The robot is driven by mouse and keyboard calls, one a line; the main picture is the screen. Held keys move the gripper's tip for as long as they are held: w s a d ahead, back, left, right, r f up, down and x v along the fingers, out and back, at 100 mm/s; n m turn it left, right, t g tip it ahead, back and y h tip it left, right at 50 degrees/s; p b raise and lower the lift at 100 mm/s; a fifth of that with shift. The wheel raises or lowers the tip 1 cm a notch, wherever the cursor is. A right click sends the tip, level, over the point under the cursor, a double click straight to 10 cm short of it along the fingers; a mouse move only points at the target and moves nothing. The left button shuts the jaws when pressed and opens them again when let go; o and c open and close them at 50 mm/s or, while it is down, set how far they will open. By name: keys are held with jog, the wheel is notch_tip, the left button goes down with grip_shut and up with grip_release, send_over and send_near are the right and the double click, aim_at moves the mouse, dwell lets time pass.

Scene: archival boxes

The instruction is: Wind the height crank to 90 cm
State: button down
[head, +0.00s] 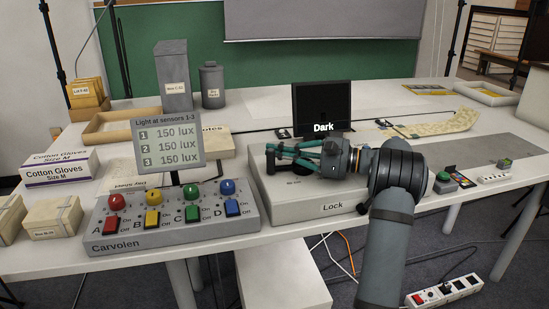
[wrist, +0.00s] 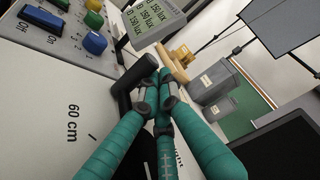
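The grey box marked Lock (head: 333,207) bears a black crank handle (head: 271,162), which stands upright near its left end. In the wrist view the black handle (wrist: 128,88) is close, beside a white face printed "60 cm" with a tick mark. My gripper (head: 277,156) reaches in from the right, its teal fingers at the handle. In the wrist view my gripper's (wrist: 158,82) fingertips are drawn close together beside the handle. Whether they are closed around it cannot be told. Part of the crank is hidden by the fingers, and no 90 cm mark is readable.
A control panel (head: 160,243) with coloured knobs and switches stands left of the Lock box. A light display (head: 168,143) reads 150 lux three times. A dark monitor (head: 322,107) stands behind the gripper. Glove and archive boxes lie at left; a green button (head: 443,177) sits at right.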

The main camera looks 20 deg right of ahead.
aim_at(274, 157)
jog(key=shift+s+a+f+g+b, duration=0.15)
jog(key=shift+s+a+b, duration=0.1)
jog(key=shift+s+b, duration=0.35)
jog(key=shift+s+a+f+g+b, duration=0.15)
jog(key=shift+s+a+b, duration=0.1)
jog(key=shift+b, duration=0.5)
jog(key=shift+s+r+b, duration=0.2)
jog(key=shift+s+b, duration=0.3)
jog(key=shift+b, duration=0.15)
jog(key=shift+s+a, duration=0.1)
jog(key=shift+s, duration=0.05)
jog(key=v, duration=1.2)
jog(key=shift+d+f, duration=0.1)
jog(key=shift+d, duration=0.3)
jog(key=x, duration=1.2)
jog(key=shift+a+r, duration=0.2)
jog(key=shift+r, duration=0.05)
